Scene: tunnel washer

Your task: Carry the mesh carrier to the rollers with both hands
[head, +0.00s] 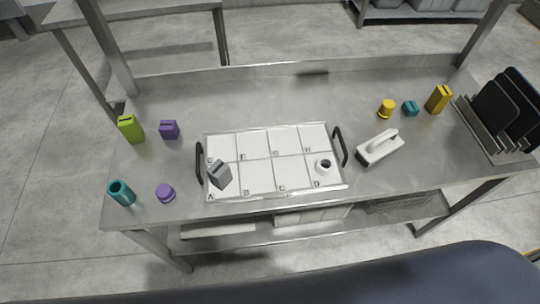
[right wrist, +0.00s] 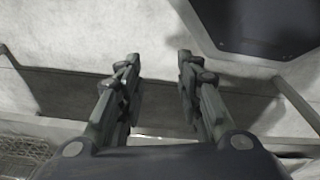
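The mesh carrier (head: 272,191) looks like a white tray with lettered compartments and stands near the front middle of the steel table. It has a dark handle at its left end (head: 199,163) and another at its right end (head: 340,146). My left gripper is in neither view. I cannot make out any rollers.
Green (head: 131,128) and purple (head: 169,129) blocks, a teal cylinder (head: 121,192) and a purple knob (head: 165,193) stand left of the carrier. A white handled tool (head: 380,149) lies close to its right. Yellow and teal pieces and a rack of dark panels (head: 505,108) stand farther right.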

